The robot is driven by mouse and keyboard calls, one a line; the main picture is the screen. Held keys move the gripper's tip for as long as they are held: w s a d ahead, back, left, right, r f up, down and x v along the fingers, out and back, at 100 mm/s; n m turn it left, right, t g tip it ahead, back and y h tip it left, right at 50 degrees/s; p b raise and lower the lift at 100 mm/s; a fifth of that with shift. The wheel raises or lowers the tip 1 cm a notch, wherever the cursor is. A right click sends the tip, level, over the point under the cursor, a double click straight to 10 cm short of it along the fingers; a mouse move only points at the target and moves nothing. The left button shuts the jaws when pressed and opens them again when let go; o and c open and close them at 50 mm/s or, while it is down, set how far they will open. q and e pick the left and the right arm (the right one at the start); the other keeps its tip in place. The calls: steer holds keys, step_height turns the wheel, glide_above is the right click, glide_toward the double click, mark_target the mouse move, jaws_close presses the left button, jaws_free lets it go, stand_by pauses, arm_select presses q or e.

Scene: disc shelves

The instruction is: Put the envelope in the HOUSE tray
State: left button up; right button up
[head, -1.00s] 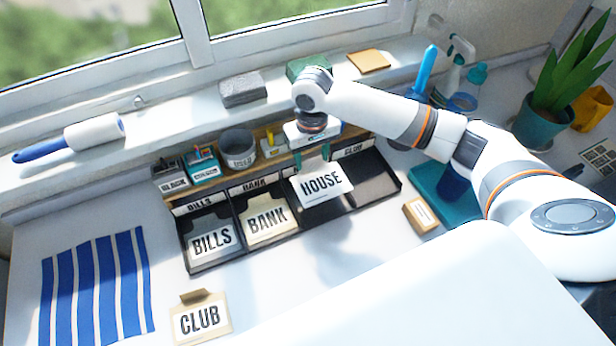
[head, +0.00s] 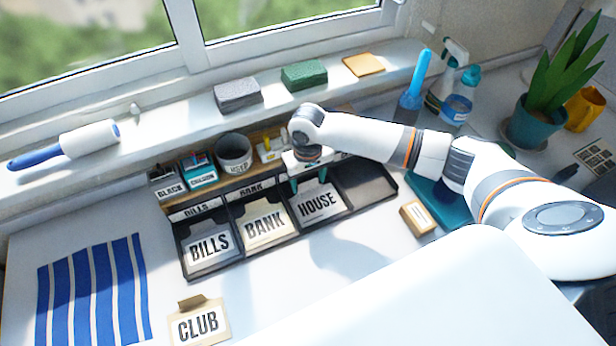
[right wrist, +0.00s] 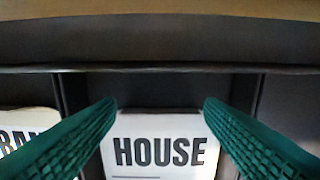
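The white envelope marked HOUSE (head: 318,204) lies in the third compartment from the left of the black tray rack (head: 287,240). It also shows in the right wrist view (right wrist: 160,155), between the compartment's side walls. My right gripper (head: 308,182) is over the back of this compartment. Its two green fingers (right wrist: 160,104) are spread wide, with the envelope's face visible between them and nothing gripped. The label behind this compartment is hidden by the gripper. My left gripper is not in view.
The BILLS envelope (head: 209,247) and BANK envelope (head: 264,226) lie in the two compartments to the left. The rightmost compartment (head: 368,189) is empty. A wooden shelf with small containers, including a grey pot (head: 235,155), stands behind. The CLUB envelope (head: 198,325) lies in front.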

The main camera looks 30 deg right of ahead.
steer(key=shift+o, duration=0.9)
steer(key=shift+r, duration=0.2)
step_height(320, 180, up, 12)
